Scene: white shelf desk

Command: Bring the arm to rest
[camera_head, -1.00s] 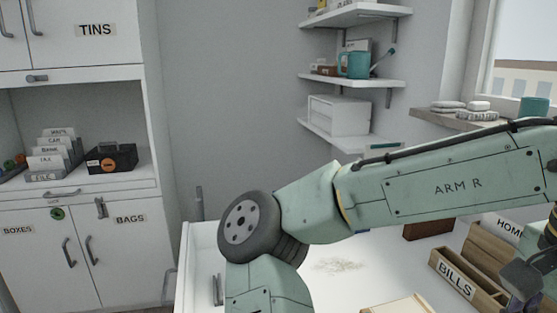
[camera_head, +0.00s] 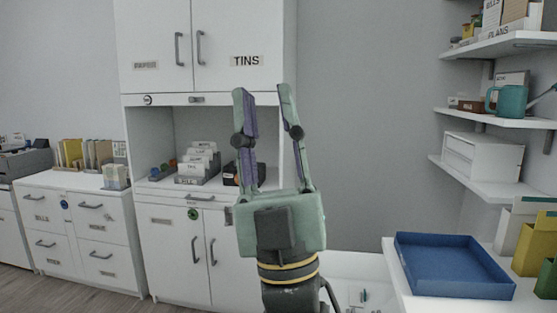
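My gripper (camera_head: 263,92) stands upright in the middle of the head view, its two fingers pointing up. The fingers are apart, and only the cabinet behind shows between them. The wrist below it has yellow rings. The rest of my arm runs out of view at the bottom edge.
A white cabinet (camera_head: 165,245) with a TINS label stands behind my gripper; its niche holds a card file (camera_head: 198,165) and a black box (camera_head: 232,173). A blue tray (camera_head: 452,265) lies on the white desk (camera_head: 392,262) at right. Wall shelves (camera_head: 497,118) hang above. A low drawer cabinet (camera_head: 78,232) stands left.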

